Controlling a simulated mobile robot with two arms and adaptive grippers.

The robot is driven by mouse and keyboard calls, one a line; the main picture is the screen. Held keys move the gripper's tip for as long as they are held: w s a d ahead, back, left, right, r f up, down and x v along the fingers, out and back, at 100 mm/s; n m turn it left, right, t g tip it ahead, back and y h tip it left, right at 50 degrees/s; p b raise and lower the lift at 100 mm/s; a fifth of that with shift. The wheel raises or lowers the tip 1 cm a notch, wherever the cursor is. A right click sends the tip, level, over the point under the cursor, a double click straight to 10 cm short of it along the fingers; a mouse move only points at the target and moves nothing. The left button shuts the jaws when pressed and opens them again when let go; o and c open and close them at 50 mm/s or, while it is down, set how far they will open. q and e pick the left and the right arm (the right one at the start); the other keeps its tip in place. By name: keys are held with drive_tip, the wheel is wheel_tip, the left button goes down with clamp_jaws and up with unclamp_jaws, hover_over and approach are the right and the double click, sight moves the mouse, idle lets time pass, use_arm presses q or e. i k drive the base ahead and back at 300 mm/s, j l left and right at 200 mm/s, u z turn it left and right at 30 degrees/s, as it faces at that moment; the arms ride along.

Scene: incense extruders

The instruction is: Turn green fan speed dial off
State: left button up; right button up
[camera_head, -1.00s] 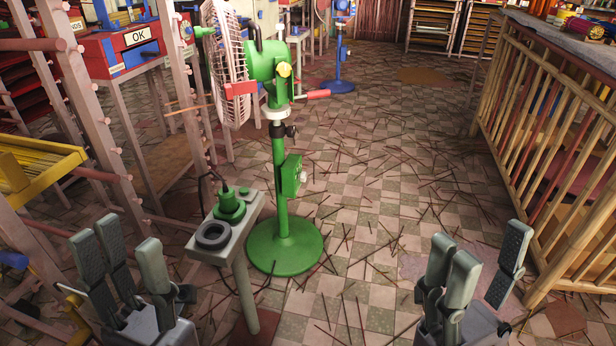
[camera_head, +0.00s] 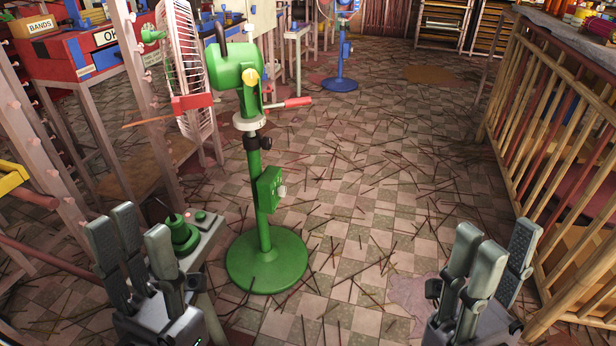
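The green fan (camera_head: 238,72) stands upright on a round green base (camera_head: 266,262), left of the middle. A green control box (camera_head: 268,188) sits partway up its pole, with a small pale dial (camera_head: 282,191) on its right side. The dial's setting is too small to read. My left gripper (camera_head: 130,232) is open and empty at the lower left, left of the fan and apart from it. My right gripper (camera_head: 492,258) is open and empty at the lower right, well apart from the fan.
A small grey stand (camera_head: 204,240) with a green knob-like device (camera_head: 182,234) is between my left gripper and the fan. A slatted wooden barrier (camera_head: 562,160) lines the right. A blue fan (camera_head: 340,60) stands farther back. The tiled floor right of the fan is open, strewn with thin sticks.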

sight(282, 191)
drive_tip(key=i+l+u, duration=0.2)
drive_tip(key=u, duration=0.15)
drive_tip(key=i+l+u, duration=0.15)
drive_tip(key=l+u, duration=0.25)
drive_tip(key=i+l+u, duration=0.1)
drive_tip(key=l+u, duration=0.35)
drive_tip(key=u, duration=0.55)
